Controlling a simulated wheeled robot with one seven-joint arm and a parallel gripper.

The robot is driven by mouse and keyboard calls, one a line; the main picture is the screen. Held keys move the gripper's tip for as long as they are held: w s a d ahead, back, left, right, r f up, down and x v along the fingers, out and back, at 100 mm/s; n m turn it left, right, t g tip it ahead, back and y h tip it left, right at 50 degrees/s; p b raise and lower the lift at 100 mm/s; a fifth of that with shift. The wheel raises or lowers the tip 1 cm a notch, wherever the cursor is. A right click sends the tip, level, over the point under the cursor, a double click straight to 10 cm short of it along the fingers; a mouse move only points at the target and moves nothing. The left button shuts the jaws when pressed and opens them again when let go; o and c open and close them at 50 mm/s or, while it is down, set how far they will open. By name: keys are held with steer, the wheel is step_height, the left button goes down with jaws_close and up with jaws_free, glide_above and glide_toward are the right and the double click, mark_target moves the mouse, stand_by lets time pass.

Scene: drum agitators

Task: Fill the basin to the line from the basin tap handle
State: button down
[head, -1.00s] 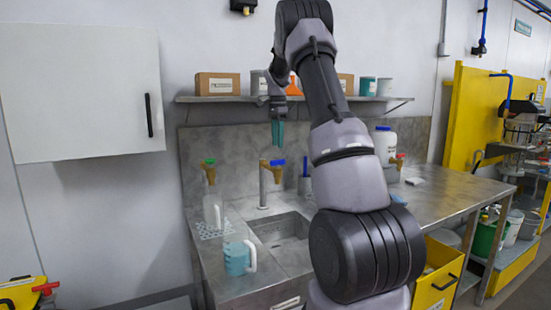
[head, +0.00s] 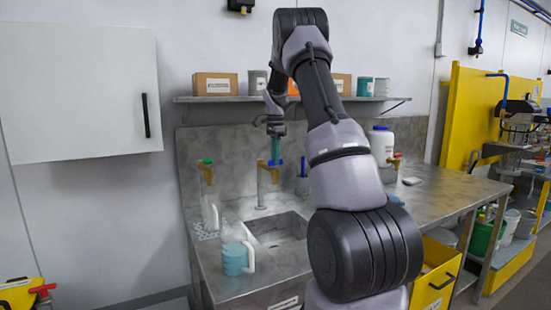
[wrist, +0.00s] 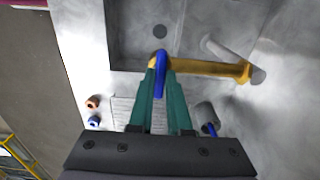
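The basin tap (head: 261,185) has a yellow body and a blue handle; in the wrist view the blue handle (wrist: 159,78) lies between the fingertips. My gripper (head: 275,150) points down at the tap, its teal fingers parted narrowly around the handle, and it also shows in the wrist view (wrist: 160,90). A small gap seems to show beside the handle, and I cannot see firm contact. The metal basin (head: 278,232) is below the tap. In the wrist view its grey floor and dark drain (wrist: 160,31) show. I see no clear water and cannot make out the line.
A second tap with a green handle (head: 206,170) stands left, above a clear bottle (head: 210,213). A teal jug (head: 236,260) stands at the counter's front left. A shelf (head: 300,99) with boxes and cups runs above the taps. The counter to the right (head: 450,190) is mostly bare.

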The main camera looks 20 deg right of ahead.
steer(key=shift+n, duration=0.3)
steer(key=n, duration=0.9)
steer(key=shift+n, duration=2.2)
steer(key=c, duration=0.9)
jaws_free()
steer(key=shift+o, duration=0.2)
steer(key=shift+r, duration=0.1)
